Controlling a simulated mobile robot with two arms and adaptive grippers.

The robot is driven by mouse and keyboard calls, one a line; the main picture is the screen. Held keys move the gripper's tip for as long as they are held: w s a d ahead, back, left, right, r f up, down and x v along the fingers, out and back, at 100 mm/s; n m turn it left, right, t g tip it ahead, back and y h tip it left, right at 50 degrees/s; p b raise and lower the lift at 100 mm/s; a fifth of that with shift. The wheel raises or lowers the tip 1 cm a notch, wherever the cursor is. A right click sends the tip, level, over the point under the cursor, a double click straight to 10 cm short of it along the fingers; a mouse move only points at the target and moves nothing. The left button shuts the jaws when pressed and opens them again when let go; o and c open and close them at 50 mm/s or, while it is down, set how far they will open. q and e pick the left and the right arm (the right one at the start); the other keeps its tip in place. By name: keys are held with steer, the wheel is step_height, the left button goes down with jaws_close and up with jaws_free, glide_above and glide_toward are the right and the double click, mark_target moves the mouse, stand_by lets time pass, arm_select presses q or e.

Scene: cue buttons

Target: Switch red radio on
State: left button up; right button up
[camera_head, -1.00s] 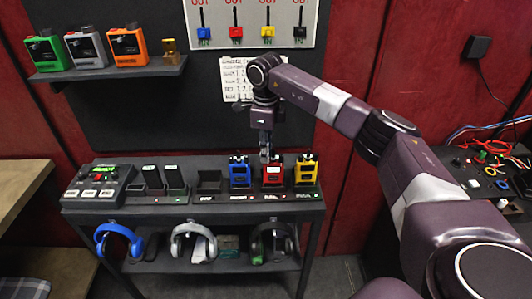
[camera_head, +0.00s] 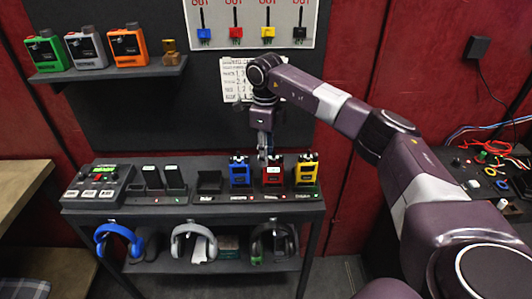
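The red radio (camera_head: 272,177) stands upright in a charging dock on the black table, between the blue radio (camera_head: 240,173) and the yellow radio (camera_head: 306,170). My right gripper (camera_head: 264,158) points down at the top of the red radio, at its left side. Its fingertips are at or very near the radio's top; I cannot tell whether they touch. The fingers look close together, with nothing seen between them. The red radio's top is partly hidden by the gripper. My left gripper is not in view.
An empty dock slot (camera_head: 209,184) is left of the blue radio. A control box (camera_head: 98,180) stands at the table's left end. Headphones (camera_head: 194,240) hang below. A shelf (camera_head: 110,70) holds green, grey and orange radios. A hanging board (camera_head: 252,22) is above.

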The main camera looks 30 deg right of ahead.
steer(key=shift+r, duration=0.1)
step_height(320, 180, up, 12)
stand_by(0.4)
steer(key=shift+s+a, duration=0.1)
steer(key=shift+a, duration=0.05)
